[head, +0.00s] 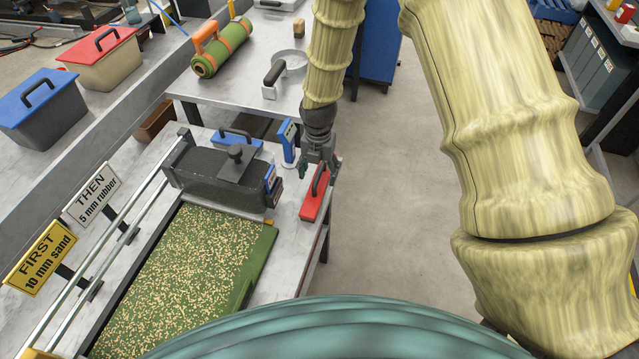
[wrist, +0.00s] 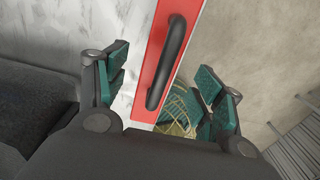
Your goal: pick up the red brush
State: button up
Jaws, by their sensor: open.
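The red brush (head: 315,199) lies on the right edge of the grey workbench in the head view, with a dark arched handle on top. My gripper (head: 325,163) is over the brush at its far end. In the wrist view the brush's red body (wrist: 151,72) runs upright between the fingers, and its black handle (wrist: 168,65) stands up in the middle. My gripper (wrist: 165,88) is open, with green-padded fingers on either side of the brush. I cannot tell how far the fingertips are above the bench.
A dark hopper box (head: 215,180) on rails stands left of the brush. A blue upright device (head: 287,143) is close behind it. A green turf sheet with tan grains (head: 185,270) lies in front. Open floor (head: 400,200) is to the right.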

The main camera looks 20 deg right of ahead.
aim_at(319, 185)
jog(key=shift+s+f+p, duration=0.1)
jog(key=shift+f+p, duration=1.2)
jog(key=shift+f, duration=1.7)
jog(key=c, duration=1.2)
jog(key=shift+r, duration=0.1)
